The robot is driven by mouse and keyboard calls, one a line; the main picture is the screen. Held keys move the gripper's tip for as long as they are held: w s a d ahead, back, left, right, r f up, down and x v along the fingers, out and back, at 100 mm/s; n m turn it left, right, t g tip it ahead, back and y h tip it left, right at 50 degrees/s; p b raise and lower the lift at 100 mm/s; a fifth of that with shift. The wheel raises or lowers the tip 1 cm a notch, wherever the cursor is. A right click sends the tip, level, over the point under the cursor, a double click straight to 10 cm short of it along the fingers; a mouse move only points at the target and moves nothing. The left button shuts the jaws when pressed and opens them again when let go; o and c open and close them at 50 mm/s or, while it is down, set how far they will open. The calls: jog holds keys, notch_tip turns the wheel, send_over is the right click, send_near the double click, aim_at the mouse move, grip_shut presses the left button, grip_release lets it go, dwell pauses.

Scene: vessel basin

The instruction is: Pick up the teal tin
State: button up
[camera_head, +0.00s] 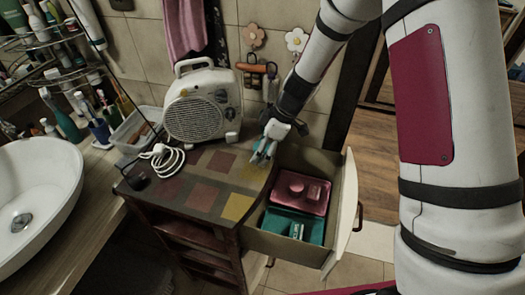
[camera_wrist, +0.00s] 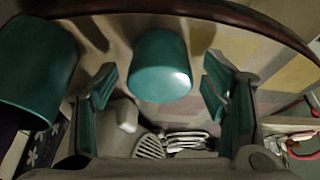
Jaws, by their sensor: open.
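In the wrist view a teal tin (camera_wrist: 160,66), round and smooth, shows between the two teal-padded fingers of my gripper (camera_wrist: 162,88). Clear gaps show on both sides of it, and neither finger touches it. In the head view my gripper (camera_head: 262,152) points down over the cabinet top, near its edge by the open drawer. There I cannot tell the tin from the teal finger pads. A larger teal object (camera_wrist: 35,72) is cut off at the left of the wrist view; I cannot tell what it is.
The open drawer (camera_head: 336,215) holds a pink container (camera_head: 300,190) and a teal container (camera_head: 312,230). A white fan heater (camera_head: 203,108) and a coiled white cable (camera_head: 165,160) are on the cabinet top (camera_head: 190,210). A basin (camera_head: 35,195) is at left. The cabinet's front part is clear.

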jog(key=c, duration=1.2)
